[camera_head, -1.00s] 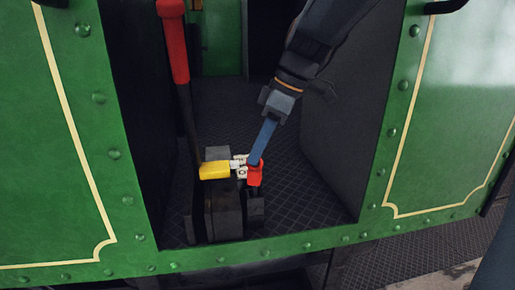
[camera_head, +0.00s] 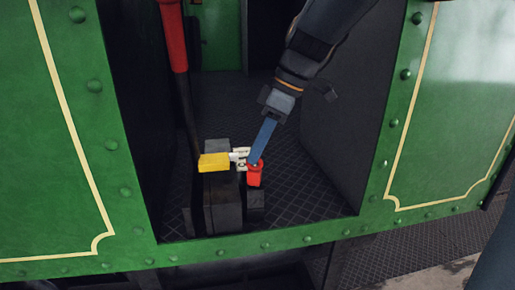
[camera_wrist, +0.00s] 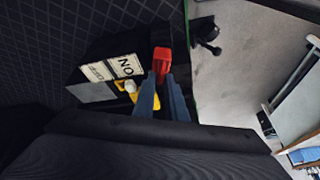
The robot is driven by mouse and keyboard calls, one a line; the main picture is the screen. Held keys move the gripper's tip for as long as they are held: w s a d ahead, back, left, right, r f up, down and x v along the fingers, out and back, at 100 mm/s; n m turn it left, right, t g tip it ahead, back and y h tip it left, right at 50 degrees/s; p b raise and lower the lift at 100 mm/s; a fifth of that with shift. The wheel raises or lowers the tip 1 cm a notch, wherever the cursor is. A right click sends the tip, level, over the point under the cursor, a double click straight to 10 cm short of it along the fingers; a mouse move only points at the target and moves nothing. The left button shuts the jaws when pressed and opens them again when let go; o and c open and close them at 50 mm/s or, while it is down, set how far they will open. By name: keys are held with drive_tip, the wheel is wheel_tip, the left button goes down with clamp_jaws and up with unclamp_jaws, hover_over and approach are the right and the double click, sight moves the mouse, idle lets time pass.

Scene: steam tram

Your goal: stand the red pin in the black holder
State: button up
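The red pin (camera_head: 255,175) shows as a short red piece at the tips of the blue fingers of my gripper (camera_head: 259,158). In the wrist view, the red head (camera_wrist: 162,58) of the pin sticks out past the fingertips, with a finger against each side. My gripper appears shut on it. A small dark block (camera_head: 256,199), which looks like the black holder, is right below the pin, beside a larger dark block. The pin's lower end is hidden, so I cannot tell whether it is in the holder or above it.
The larger dark block (camera_head: 222,205) carries a yellow piece (camera_head: 214,162) and white lettered plates (camera_wrist: 126,65). A lever with a red handle (camera_head: 173,38) rises at its left. Green riveted panels (camera_head: 60,130) flank the opening. Patterned floor (camera_head: 310,185) is clear at the right.

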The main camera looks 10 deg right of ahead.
drive_tip(key=o, duration=0.4)
drive_tip(key=shift+r, duration=0.1)
drive_tip(key=v, duration=0.7)
drive_tip(key=shift+d+r+b, duration=0.2)
drive_tip(key=shift+r+b, duration=0.05)
drive_tip(key=shift+b, duration=0.05)
drive_tip(key=shift+f, duration=0.1)
drive_tip(key=s+d+f+m+h, duration=0.1)
drive_tip(key=s+f+m, duration=0.3)
drive_tip(key=f, duration=0.4)
drive_tip(key=s+d+f+m+h, duration=0.2)
drive_tip(key=s+d+f+m, duration=0.1)
drive_tip(key=f, duration=0.6)
drive_tip(key=s+d+f+m+g+h, duration=0.1)
drive_tip(key=s+d+f+m, duration=0.1)
drive_tip(key=s+f+m, duration=0.4)
wheel_tip(320, 180, down, 2)
drive_tip(key=shift+f+m, duration=0.25)
drive_tip(key=shift+m, duration=0.15)
